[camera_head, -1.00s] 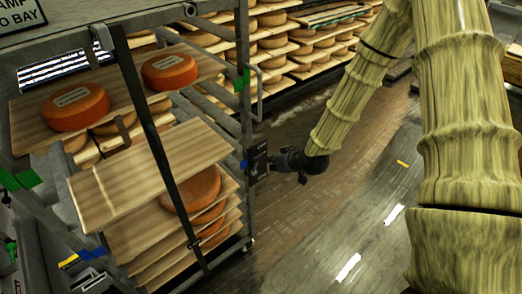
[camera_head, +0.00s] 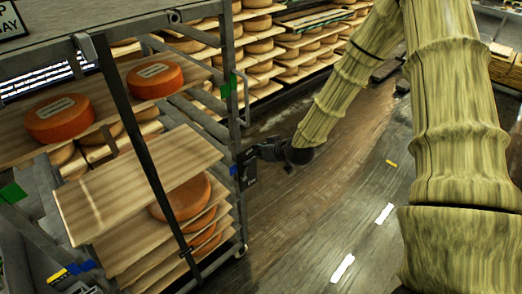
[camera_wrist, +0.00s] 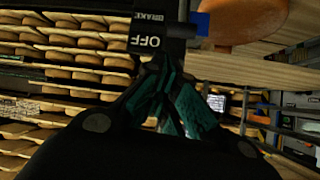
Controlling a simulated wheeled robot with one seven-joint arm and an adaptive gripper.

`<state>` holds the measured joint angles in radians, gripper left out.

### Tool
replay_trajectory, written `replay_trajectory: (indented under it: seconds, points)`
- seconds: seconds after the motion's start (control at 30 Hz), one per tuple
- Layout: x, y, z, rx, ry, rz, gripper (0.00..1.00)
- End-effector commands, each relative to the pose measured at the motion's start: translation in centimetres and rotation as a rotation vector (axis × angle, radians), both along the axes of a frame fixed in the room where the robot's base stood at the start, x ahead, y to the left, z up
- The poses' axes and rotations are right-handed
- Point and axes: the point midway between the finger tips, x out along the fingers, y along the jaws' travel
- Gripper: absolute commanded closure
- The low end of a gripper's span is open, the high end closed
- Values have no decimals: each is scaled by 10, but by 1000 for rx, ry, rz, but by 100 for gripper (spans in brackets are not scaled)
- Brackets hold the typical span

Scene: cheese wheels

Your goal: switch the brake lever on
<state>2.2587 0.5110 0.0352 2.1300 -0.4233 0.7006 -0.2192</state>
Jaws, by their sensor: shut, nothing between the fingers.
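In the head view the dark brake unit (camera_head: 246,170) is on the rack's right post. A dark bar beside the lettering looks like the brake lever (camera_wrist: 186,30), but I cannot make out its full shape. My gripper (camera_wrist: 180,105) has its teal fingers shut with nothing between them, close to the plate. In the head view my gripper (camera_head: 259,152) is at the upper part of the unit; contact with the lever cannot be told.
The metal rack (camera_head: 228,70) holds wooden boards (camera_head: 140,180) and orange cheese wheels (camera_head: 60,118). One board sticks out toward the front. Shelves of more cheese (camera_head: 262,48) stand behind. The floor (camera_head: 330,210) to the right of the rack is open.

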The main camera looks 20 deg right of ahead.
Motion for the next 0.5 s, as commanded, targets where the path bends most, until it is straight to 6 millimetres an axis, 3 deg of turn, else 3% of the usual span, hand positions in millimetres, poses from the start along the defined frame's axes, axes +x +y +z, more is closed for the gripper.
replay_trajectory:
  seconds: [0.5]
  points:
    - [43, 12, -33, -1, 3, 2, 100]
